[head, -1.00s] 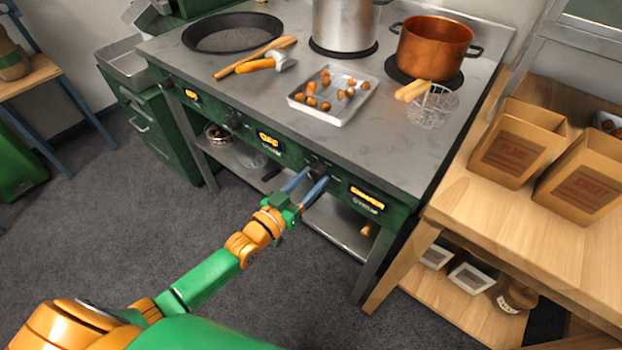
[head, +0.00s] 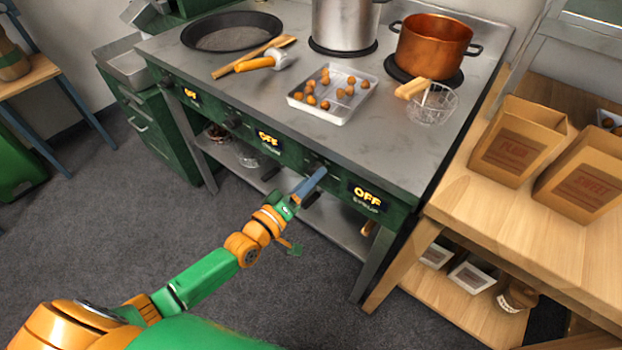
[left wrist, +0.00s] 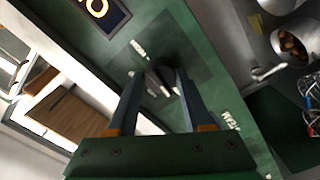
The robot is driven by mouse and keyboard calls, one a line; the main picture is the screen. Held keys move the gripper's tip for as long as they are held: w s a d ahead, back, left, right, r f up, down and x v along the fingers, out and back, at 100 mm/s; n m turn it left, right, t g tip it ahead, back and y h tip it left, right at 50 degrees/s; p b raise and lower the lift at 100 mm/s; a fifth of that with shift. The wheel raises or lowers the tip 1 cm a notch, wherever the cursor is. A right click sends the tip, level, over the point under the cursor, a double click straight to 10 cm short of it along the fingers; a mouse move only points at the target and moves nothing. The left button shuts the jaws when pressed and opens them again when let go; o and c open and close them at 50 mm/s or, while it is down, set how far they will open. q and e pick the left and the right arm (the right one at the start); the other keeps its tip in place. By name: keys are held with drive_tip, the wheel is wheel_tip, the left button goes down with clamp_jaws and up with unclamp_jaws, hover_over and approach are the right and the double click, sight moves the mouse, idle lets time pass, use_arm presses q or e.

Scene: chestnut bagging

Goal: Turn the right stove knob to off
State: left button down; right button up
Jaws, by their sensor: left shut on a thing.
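The right stove knob (head: 317,166) is on the green front panel of the stove, left of a display (head: 367,198) that reads OFF. My left gripper (head: 314,184) is at the knob, with its fingers shut on it. In the left wrist view the dark knob (left wrist: 156,80) sits between the tips of the two blue-grey fingers (left wrist: 155,95), against the green panel. The fingers partly hide the knob in the head view. My right gripper is not in view.
A copper pot (head: 434,50) and a steel pot (head: 345,24) stand on the stove top (head: 240,98). A tray (head: 302,96) of chestnuts lies near the front edge. A wooden table (head: 475,215) with paper bags (head: 518,143) stands at the right.

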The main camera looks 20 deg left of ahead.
use_arm(q)
drive_tip(key=shift+f+n, duration=0.1)
drive_tip(key=shift+n, duration=0.4)
drive_tip(key=shift+c, duration=1.6)
unclamp_jaws()
drive_tip(key=v, duration=0.7)
